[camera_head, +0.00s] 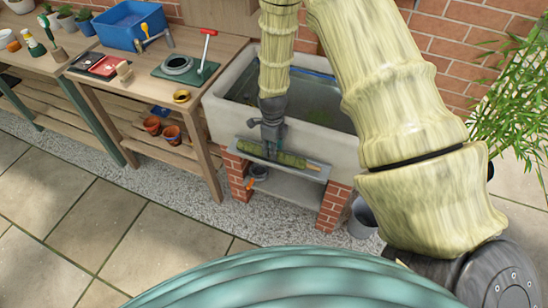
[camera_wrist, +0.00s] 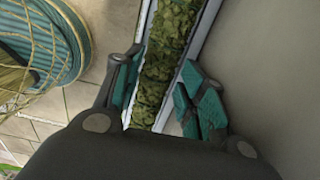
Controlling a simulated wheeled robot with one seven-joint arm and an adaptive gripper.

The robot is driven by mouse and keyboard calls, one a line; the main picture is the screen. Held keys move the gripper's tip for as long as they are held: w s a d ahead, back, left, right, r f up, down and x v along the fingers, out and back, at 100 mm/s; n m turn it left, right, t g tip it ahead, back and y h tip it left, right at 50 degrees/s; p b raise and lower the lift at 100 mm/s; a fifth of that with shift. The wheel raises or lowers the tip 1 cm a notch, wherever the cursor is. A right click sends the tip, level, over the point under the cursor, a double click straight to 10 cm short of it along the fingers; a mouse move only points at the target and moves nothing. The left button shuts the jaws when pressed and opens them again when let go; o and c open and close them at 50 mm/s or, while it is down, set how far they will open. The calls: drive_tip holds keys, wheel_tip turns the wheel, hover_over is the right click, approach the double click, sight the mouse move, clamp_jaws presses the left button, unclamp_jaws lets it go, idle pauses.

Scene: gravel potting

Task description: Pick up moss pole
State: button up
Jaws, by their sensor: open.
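The moss pole (camera_head: 291,159) is a green, mossy rod with a pale wooden end. It lies lengthwise on a narrow grey ledge (camera_head: 322,173) along the front of the stone sink. My gripper (camera_head: 270,149) reaches down to it from above and covers part of its left half. In the wrist view, the moss pole (camera_wrist: 166,55) runs between the two teal-padded fingers of my gripper (camera_wrist: 160,82). The fingers are open, one on each side of the pole, with gaps visible. The pole's near part is hidden by the gripper body.
The sink (camera_head: 221,122) stands on brick legs (camera_head: 333,206), with a lower shelf beneath. A wooden bench (camera_head: 150,103) at left holds a blue bin (camera_head: 130,24) and tools. A grey bucket (camera_head: 362,218) and a leafy plant (camera_head: 512,95) are at right. Paved floor in front is clear.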

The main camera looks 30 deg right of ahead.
drive_tip(key=shift+f+b, duration=0.35)
drive_tip(key=shift+f, duration=0.5)
drive_tip(key=c, duration=0.7)
drive_tip(key=shift+r, duration=0.1)
drive_tip(key=shift+c, duration=0.2)
drive_tip(key=shift+r, duration=0.4)
drive_tip(key=shift+s+a+r+b, duration=0.15)
drive_tip(key=shift+r+b, duration=0.2)
drive_tip(key=shift+r, duration=0.3)
drive_tip(key=shift+a+r+b, duration=0.15)
drive_tip(key=shift+r+b, duration=0.15)
drive_tip(key=shift+r, duration=0.3)
drive_tip(key=s+a+r+b, duration=0.1)
drive_tip(key=s+a+b, duration=0.1)
drive_tip(key=s+a, duration=0.7)
drive_tip(key=a, duration=0.3)
drive_tip(key=shift+a+r, duration=0.2)
drive_tip(key=shift+r, duration=0.1)
drive_tip(key=shift+s, duration=0.1)
